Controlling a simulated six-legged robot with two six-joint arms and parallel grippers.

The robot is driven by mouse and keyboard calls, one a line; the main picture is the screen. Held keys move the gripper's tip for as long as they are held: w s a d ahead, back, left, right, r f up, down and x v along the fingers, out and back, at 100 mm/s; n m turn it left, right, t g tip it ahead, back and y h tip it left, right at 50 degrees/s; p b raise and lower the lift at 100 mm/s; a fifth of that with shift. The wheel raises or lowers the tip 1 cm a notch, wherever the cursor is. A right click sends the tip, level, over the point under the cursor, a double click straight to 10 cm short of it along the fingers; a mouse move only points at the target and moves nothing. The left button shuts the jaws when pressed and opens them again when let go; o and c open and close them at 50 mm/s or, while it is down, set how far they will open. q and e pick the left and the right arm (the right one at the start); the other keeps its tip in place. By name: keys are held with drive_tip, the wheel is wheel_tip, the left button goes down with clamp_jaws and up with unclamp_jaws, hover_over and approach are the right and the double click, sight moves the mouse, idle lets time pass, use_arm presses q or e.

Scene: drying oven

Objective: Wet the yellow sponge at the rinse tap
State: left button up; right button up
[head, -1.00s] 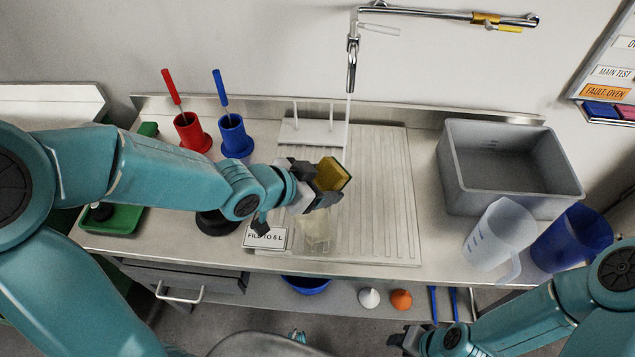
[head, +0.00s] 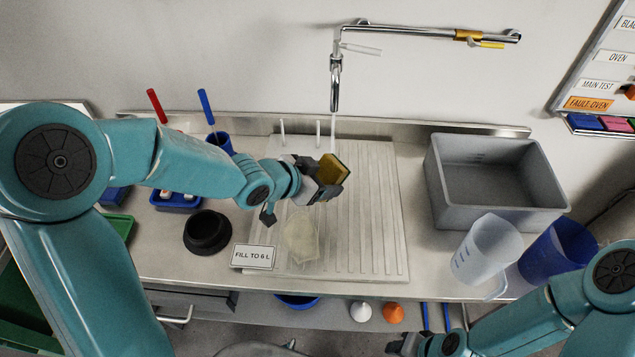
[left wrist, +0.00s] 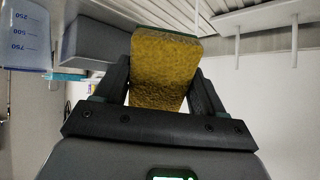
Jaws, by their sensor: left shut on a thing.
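The yellow sponge (head: 333,168) with a dark green side is in my left gripper (head: 326,182), which is shut on it. It is held above the ribbed drainboard, below and slightly left of the tap. In the left wrist view the sponge (left wrist: 163,70) fills the space between the two fingers (left wrist: 165,90). The rinse tap (head: 335,85) hangs from a wall pipe, and a thin pale stream falls from its spout. The stream passes behind or close to the sponge; I cannot tell if it touches. My right gripper (head: 408,345) is low at the bottom edge; its fingers are too unclear to judge.
The grey basin (head: 490,205) stands right of the drainboard (head: 375,225). A clear jug (head: 485,245) and a blue jug (head: 560,250) stand before it. A "FILL TO 6 L" sign (head: 254,257) and black ring (head: 207,232) are at left. Thin white pegs stand behind the drainboard.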

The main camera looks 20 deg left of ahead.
sight(329, 164)
use_arm(q)
drive_tip(key=w, duration=0.1)
drive_tip(key=w+p, duration=0.1)
drive_tip(key=w, duration=0.1)
drive_tip(key=shift+w+f, duration=0.3)
drive_tip(key=shift+f, duration=0.1)
drive_tip(key=shift+w+p, duration=0.55)
drive_tip(key=shift+w, duration=0.15)
drive_tip(key=w+p, duration=0.1)
drive_tip(key=w+f, duration=0.1)
drive_tip(key=w, duration=0.1)
drive_tip(key=shift+w+p, duration=0.1)
drive_tip(key=shift+p, duration=0.3)
drive_tip(key=shift+w, duration=0.15)
